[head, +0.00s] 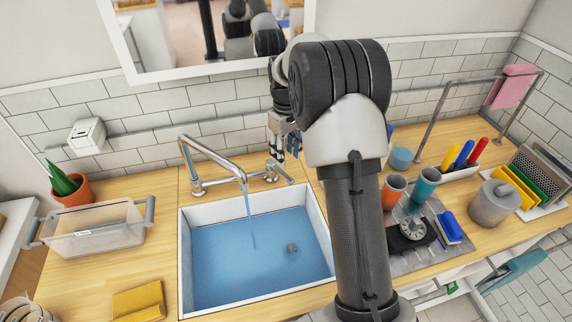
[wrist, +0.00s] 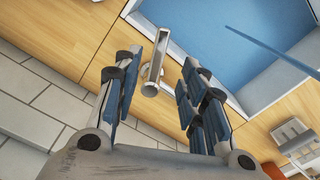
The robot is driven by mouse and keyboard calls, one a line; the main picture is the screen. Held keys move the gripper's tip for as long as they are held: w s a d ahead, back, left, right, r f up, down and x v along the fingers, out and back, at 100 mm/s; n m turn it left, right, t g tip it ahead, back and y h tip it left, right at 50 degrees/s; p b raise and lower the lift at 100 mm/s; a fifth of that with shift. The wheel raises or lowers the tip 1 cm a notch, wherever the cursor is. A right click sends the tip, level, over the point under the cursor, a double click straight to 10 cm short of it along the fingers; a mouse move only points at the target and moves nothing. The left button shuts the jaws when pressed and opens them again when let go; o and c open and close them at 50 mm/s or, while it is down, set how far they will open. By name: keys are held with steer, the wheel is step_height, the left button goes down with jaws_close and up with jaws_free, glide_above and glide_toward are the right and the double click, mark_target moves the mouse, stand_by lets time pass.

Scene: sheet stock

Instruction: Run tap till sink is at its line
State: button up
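The white sink (head: 187,262) holds blue water (head: 240,268), with white wall showing above the surface and a grey drain (head: 292,248) under it. I cannot make out a line on the wall. The metal tap (head: 212,158) arches over the sink, and a thin blue stream (head: 250,220) runs from its spout; the stream also shows in the wrist view (wrist: 270,52). The tap's lever (wrist: 153,72) lies between my gripper's spread fingers, apparently untouched. In the head view the lever (head: 280,170) is below my gripper (head: 284,146). My gripper is open and empty.
A clear bin (head: 95,235), a potted plant (head: 70,188) and a yellow sponge or cloth (head: 138,302) are left of the sink. Cups (head: 394,190), a blue brush (head: 450,228) and a lidded jar (head: 493,203) stand right of my arm. The tiled wall is close behind the tap.

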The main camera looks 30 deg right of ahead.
steer(key=shift+r, duration=1.75)
stand_by(4.2)
